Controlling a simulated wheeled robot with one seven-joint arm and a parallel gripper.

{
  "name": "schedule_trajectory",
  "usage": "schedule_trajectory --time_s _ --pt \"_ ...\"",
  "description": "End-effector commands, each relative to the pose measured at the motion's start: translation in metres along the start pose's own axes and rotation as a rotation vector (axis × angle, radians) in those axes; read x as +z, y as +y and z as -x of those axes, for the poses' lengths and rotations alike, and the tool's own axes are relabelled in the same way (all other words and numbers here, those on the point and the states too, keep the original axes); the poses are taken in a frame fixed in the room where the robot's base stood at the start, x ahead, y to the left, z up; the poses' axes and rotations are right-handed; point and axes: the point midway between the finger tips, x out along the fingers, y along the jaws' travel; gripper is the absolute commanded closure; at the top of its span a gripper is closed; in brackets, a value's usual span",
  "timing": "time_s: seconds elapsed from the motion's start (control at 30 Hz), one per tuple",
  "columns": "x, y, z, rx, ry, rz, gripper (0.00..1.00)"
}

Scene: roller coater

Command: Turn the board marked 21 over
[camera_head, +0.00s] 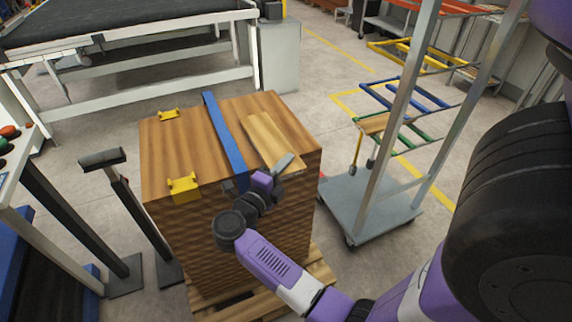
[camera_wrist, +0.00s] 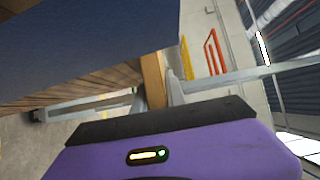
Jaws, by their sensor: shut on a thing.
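A pale wooden board (camera_head: 268,138) lies on top of the wood stack (camera_head: 180,138), near its right side. I cannot read a number on it in either view. My gripper (camera_head: 281,166) is at the near end of this board. In the wrist view the two grey fingers stand on either side of a narrow wooden edge (camera_wrist: 153,76), shut on it. The board looks flat on or very close to the stack; I cannot tell if it is lifted. The gripper hides part of its near end.
A blue strap (camera_head: 225,138) crosses the stack just left of the board, with yellow corner pieces (camera_head: 184,187) further left. A wheeled rack (camera_head: 372,205) with coloured shelves stands to the right. A roller stand (camera_head: 102,160) is at the left, a conveyor (camera_head: 120,30) behind.

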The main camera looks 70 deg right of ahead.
Motion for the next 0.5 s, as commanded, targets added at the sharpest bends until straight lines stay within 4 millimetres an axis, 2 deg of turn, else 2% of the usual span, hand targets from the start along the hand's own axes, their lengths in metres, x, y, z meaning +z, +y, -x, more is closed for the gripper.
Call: schedule_trajectory --time_s 0.03,0.07,0.17,0.2,0.5 --pt "0.0003 -0.0013 -0.0001 -0.002 0.000 -0.002 1.00" --pt "0.0003 -0.0013 -0.0001 -0.002 0.000 -0.002 0.82" --pt "0.0002 -0.0012 -0.0001 -0.001 0.000 -0.002 0.62" --pt "0.0002 -0.0011 -0.0001 -0.001 0.000 -0.002 0.58" --pt "0.0000 0.0005 0.0011 0.001 0.000 0.001 0.58"
